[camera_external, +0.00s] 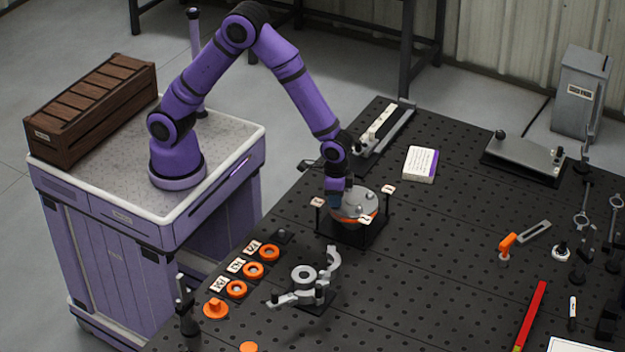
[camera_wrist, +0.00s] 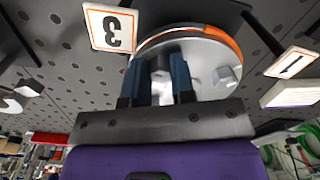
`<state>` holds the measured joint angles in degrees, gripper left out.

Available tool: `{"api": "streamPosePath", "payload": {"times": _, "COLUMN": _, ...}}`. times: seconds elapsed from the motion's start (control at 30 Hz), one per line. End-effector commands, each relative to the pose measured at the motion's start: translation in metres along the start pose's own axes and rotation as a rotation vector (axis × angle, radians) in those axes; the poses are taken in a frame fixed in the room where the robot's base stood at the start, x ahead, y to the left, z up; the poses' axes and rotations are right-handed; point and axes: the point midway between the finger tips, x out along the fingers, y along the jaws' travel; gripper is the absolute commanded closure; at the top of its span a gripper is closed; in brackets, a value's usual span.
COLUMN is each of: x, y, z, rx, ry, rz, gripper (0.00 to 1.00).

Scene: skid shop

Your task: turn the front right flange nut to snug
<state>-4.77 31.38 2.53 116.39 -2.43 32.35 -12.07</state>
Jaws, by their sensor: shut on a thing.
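The round grey flange (camera_external: 366,201) with an orange ring around its edge sits on a black stand (camera_external: 345,233) on the bench. In the wrist view the flange (camera_wrist: 205,50) carries several pale nuts, one showing at its right side (camera_wrist: 223,75). My gripper (camera_external: 337,190) points down onto the left part of the flange. In the wrist view my gripper's (camera_wrist: 160,68) blue fingers straddle a flange nut (camera_wrist: 160,76) and are shut on it. The fingers hide most of that nut, and I cannot tell how tight it is.
Number tags stand around the flange, including tag 3 (camera_wrist: 110,28) and tag 1 (camera_wrist: 291,62). A grey clamp-like fixture (camera_external: 303,275) and orange rings (camera_external: 253,270) lie nearer the front. An orange-handled tool (camera_external: 507,243) lies right. The bench between is clear.

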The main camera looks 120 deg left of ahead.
Motion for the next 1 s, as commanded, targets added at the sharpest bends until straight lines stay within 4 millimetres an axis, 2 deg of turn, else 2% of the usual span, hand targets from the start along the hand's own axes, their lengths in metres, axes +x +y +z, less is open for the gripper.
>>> {"api": "streamPosePath", "payload": {"times": 0.4, "x": -0.0024, "y": -0.0008, "z": -0.0022, "rx": 0.273, "ry": 0.007, "rz": 0.001, "gripper": 1.0}}
{"api": "streamPosePath", "payload": {"times": 1.0, "x": -0.0027, "y": -0.0005, "z": -0.0025, "rx": 0.354, "ry": 0.008, "rz": 0.001, "gripper": 1.0}}
